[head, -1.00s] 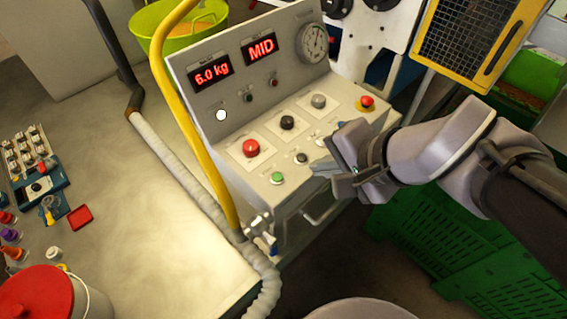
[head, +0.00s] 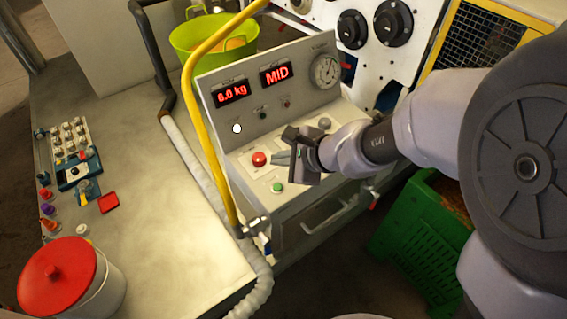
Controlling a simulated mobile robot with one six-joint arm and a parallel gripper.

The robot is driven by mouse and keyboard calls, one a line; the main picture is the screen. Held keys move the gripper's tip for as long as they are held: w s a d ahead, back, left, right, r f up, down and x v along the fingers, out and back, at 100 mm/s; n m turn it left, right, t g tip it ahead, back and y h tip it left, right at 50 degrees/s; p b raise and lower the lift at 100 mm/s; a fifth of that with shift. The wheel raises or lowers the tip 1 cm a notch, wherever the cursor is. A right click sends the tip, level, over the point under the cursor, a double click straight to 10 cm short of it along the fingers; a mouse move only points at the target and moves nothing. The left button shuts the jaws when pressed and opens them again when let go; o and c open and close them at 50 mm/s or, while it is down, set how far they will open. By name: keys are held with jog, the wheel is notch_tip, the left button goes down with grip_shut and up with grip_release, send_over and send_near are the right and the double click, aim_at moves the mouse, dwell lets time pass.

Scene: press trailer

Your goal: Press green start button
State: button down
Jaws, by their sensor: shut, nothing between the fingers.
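The green button (head: 277,187) sits on the sloped front of the grey control panel (head: 215,82), near its lower left edge. A larger red button (head: 259,159) is just above and left of it. My gripper (head: 278,158) is shut and empty. Its fingertips point left over the panel, close to the red button and above the green one in the picture. I cannot tell whether they touch the panel. My gripper and wrist hide the middle and right buttons, but a grey button (head: 324,123) still shows.
A yellow pole (head: 196,120) and a pale hose (head: 205,180) run along the panel's left side. Displays read "6.0 kg" (head: 231,94) and "MID" (head: 276,74). A red-lidded bucket (head: 57,277) stands at lower left. A green crate (head: 410,240) is below my arm.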

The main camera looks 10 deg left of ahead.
aim_at(281, 189)
notch_tip(281, 189, down, 8)
jog(key=b, duration=0.6)
jog(key=shift+r+b, duration=0.1)
jog(key=shift+b, duration=0.3)
dwell(1.3)
jog(key=shift+f+b, duration=0.4)
jog(key=shift+b, duration=0.15)
jog(key=shift+f+b, duration=0.4)
jog(key=shift+b, duration=0.1)
dwell(0.6)
jog(key=shift+r+p, duration=0.65)
jog(key=shift+r, duration=0.2)
notch_tip(281, 189, up, 5)
jog(key=p, duration=0.4)
